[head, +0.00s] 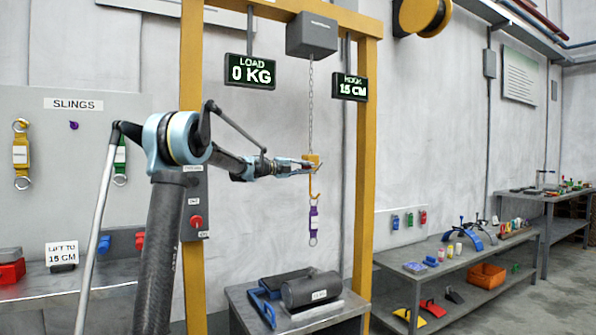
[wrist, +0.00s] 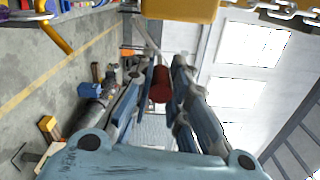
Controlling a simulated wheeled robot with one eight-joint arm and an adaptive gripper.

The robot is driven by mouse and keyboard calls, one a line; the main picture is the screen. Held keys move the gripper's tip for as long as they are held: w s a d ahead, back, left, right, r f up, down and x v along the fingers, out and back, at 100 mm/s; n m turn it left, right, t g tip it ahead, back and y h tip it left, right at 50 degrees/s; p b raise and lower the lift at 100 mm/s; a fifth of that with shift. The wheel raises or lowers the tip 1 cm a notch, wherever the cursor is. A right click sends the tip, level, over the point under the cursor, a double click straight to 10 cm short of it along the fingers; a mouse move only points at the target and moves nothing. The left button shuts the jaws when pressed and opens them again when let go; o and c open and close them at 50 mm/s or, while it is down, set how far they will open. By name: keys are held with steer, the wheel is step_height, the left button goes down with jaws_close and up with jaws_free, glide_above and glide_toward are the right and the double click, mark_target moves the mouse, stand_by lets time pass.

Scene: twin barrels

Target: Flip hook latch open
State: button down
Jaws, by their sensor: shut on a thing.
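The yellow hook block (head: 313,158) hangs on a chain, with the yellow hook (head: 315,190) below it. In the wrist view, the block (wrist: 180,8) is cut off at the top edge and part of the hook (wrist: 55,32) shows at the top left. My gripper (head: 310,166) is at the block, just above the hook. Its fingers (wrist: 161,78) are shut on a small dark red knob (wrist: 160,85), which looks like the latch's handle. The latch's own angle is too small to tell. A purple sling (head: 313,222) hangs below the hook.
A dark grey cylinder (head: 312,289) lies on the bench under the hook. The yellow gantry posts (head: 364,190) stand on both sides. The chain (head: 310,95) runs up to a grey hoist box (head: 312,36). Signs read 0 KG and 15 CM.

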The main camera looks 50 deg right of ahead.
steer(key=shift+w, duration=0.15)
steer(key=c, duration=1.5)
jaws_free()
steer(key=shift+f, duration=0.1)
steer(key=shift+a, duration=0.1)
steer(key=v, duration=1.2)
steer(key=shift+c, duration=0.2)
